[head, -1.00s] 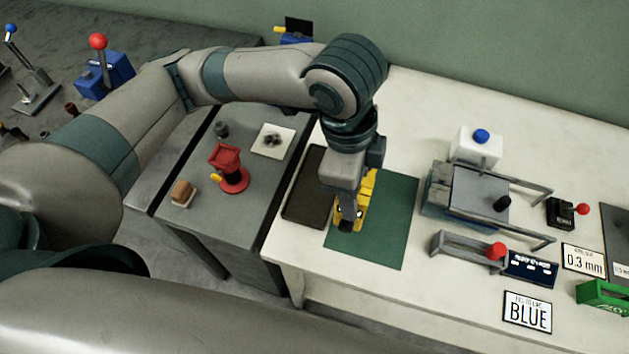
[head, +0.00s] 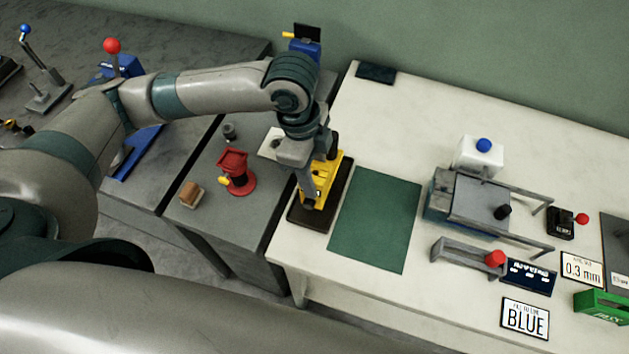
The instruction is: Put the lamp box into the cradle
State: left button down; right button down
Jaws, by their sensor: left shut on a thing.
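The lamp box, which I take to be the yellow block (head: 334,178), is at the left end of the white table. My left gripper (head: 309,203) points down and is shut on it, hiding part of its left side. The dark brown, shallow tray (head: 311,222), which looks like the cradle, lies directly under the box, at the table's left edge. The box lines up roughly with the tray. I cannot tell whether it rests in the tray or hangs just above. My right gripper is not in view.
A bare green mat (head: 375,222) lies right of the tray. Further right stand a grey railed fixture (head: 480,205) and a white box with a blue knob (head: 479,156). A red stand (head: 237,172) and a brown block (head: 191,194) sit on the grey bench at left.

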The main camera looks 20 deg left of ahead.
pick_arm(q)
notch_tip(320, 180, down, 3)
jog(key=shift+r+p, duration=0.2)
jog(key=shift+p, duration=0.3)
jog(key=shift+f, duration=0.7)
jog(key=c, duration=1)
grip_release()
jog(key=shift+f, duration=0.15)
jog(key=shift+c, duration=0.2)
jog(key=r, duration=0.3)
jog(key=a+r+b, duration=0.1)
jog(key=r, duration=0.3)
jog(key=r+b, duration=0.1)
jog(key=r, duration=0.3)
jog(key=shift+a, duration=0.25)
jog(key=shift+a+r, duration=0.1)
jog(key=shift+r, duration=0.5)
